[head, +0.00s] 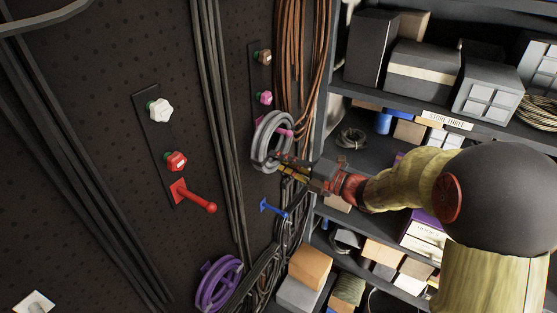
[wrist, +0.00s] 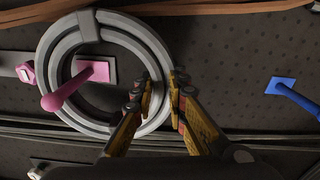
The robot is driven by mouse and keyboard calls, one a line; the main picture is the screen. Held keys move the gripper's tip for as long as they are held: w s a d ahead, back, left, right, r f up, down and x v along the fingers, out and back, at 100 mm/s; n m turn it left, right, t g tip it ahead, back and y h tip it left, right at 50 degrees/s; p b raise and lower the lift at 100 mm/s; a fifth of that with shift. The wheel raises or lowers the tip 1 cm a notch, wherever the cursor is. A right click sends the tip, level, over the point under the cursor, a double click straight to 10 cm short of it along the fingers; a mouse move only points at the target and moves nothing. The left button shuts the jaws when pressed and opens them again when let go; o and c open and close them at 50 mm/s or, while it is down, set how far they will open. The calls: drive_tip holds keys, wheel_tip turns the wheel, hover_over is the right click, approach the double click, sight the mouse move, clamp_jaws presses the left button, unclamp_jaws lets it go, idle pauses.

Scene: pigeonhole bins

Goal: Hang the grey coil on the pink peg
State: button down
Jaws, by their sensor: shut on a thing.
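The grey coil (head: 258,150) is a ring of several loops near the dark pegboard; it also shows in the wrist view (wrist: 130,30). The pink peg (wrist: 72,85) passes through the coil's opening, and its rounded tip shows in front of the coil's left part in the wrist view. In the head view the pink peg (head: 284,132) is partly hidden by the coil. I cannot tell whether peg and coil touch. My gripper (wrist: 162,82) is shut on the coil's rim, at the side away from the pink knob; it also shows in the head view (head: 279,161).
A blue peg (head: 272,209) is below the coil and a red peg (head: 198,198) to its left. A pink knob (head: 264,98) is just above. Brown cables (head: 293,60) hang beside it. A purple coil (head: 220,282) hangs lower. Shelves with boxes (head: 422,70) stand at right.

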drive_tip(key=c, duration=1.7)
unclamp_jaws()
drive_tip(key=shift+o, duration=0.4)
drive_tip(key=shift+o, duration=1.2)
drive_tip(key=p+v, duration=0.3)
drive_tip(key=v, duration=0.4)
drive_tip(key=shift+d, duration=0.1)
